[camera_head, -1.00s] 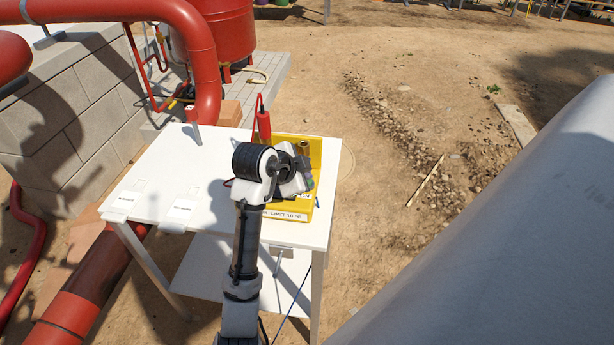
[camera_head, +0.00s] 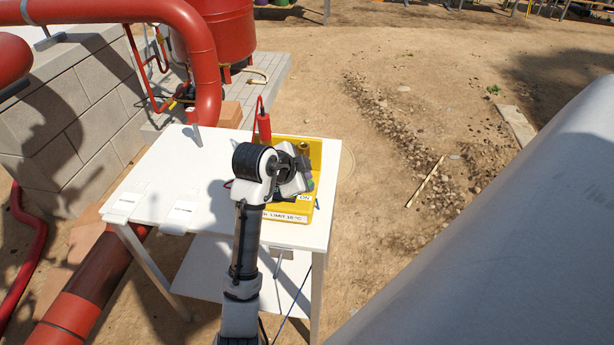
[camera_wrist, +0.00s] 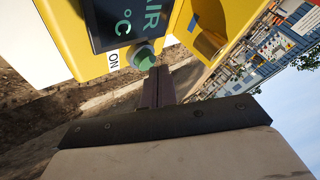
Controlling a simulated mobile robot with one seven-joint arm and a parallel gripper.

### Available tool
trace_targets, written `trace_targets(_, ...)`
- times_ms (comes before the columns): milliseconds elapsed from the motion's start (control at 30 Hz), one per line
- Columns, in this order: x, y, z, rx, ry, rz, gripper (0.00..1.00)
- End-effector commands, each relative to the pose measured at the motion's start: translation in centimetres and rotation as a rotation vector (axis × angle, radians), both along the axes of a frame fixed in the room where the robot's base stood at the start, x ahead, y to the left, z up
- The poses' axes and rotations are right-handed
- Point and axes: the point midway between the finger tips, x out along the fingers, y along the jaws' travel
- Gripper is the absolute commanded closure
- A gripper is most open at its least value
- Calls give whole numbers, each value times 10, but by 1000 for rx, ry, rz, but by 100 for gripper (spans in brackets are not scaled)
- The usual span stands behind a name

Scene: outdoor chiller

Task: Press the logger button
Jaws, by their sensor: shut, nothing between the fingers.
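The yellow logger (camera_head: 316,155) stands on the right part of the white table, partly hidden by my arm. The wrist view shows its yellow face (camera_wrist: 73,42), a dark screen with "AIR" and "°C", and an "ON" label. The green logger button (camera_wrist: 141,57) projects from the face beside that label. My gripper (camera_wrist: 158,72) is shut and empty, with its fingertips close beside the button. I cannot tell whether they touch it. In the head view my wrist hides most of the logger's front.
The white table (camera_head: 150,175) has clear room on its left. Two white tags (camera_head: 180,212) lie along its front edge. A red probe (camera_head: 263,126) stands behind the logger. Red pipes (camera_head: 205,70) and a block wall (camera_head: 75,110) are at the left, a large grey surface (camera_head: 500,230) at the right.

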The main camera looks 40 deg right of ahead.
Motion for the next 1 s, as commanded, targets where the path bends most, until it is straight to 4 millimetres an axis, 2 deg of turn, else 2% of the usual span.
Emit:
trace_targets(100, 0, 0, 8, 0, 0, 0, 100)
trace_targets(500, 0, 0, 10, 0, -1, 0, 100)
trace_targets(1000, 0, 0, 57, -2, -2, -1, 100)
